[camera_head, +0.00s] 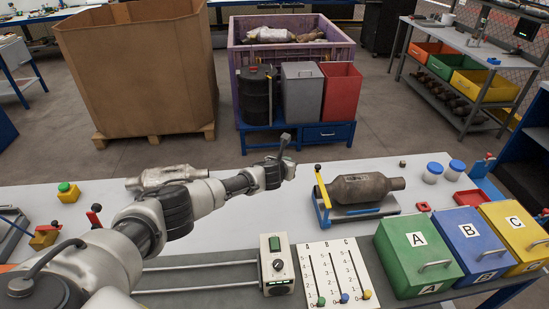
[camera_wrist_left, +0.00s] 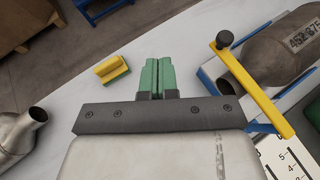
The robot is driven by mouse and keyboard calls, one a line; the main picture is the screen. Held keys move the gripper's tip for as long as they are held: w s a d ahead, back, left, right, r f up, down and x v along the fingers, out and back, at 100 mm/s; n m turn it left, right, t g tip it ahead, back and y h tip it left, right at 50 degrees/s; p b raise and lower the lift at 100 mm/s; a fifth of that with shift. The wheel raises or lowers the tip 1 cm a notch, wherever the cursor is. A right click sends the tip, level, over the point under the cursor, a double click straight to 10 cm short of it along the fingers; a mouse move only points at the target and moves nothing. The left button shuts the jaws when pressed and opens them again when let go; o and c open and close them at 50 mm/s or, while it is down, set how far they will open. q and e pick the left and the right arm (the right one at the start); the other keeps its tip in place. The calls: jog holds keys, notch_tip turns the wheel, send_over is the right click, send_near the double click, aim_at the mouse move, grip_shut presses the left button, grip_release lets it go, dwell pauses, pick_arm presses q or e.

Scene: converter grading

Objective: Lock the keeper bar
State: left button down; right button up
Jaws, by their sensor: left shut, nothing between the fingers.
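The keeper bar (camera_head: 323,190) is a yellow bar with a dark knob at its end. It stands up, slightly tilted, at the left end of the blue cradle (camera_head: 358,212). A brown converter (camera_head: 365,187) lies in that cradle. In the left wrist view the keeper bar (camera_wrist_left: 255,88) runs slantwise at the right, beside the converter (camera_wrist_left: 295,48). My left gripper (camera_wrist_left: 157,66) has green fingers pressed together and empty. It is to the left of the bar and apart from it. In the head view its arm reaches in from the left. My right gripper is not in view.
Another converter (camera_head: 168,177) lies behind my left arm. A yellow-and-green block (camera_wrist_left: 112,70) lies left of the fingers. A control box (camera_head: 276,263), slider panel (camera_head: 334,272) and bins A (camera_head: 412,262), B and C line the front. White jars stand right of the cradle.

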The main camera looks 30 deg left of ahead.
pick_arm(q)
jog(key=s+a+r, duration=0.2)
jog(key=a, duration=0.1)
jog(key=shift+s, duration=0.35)
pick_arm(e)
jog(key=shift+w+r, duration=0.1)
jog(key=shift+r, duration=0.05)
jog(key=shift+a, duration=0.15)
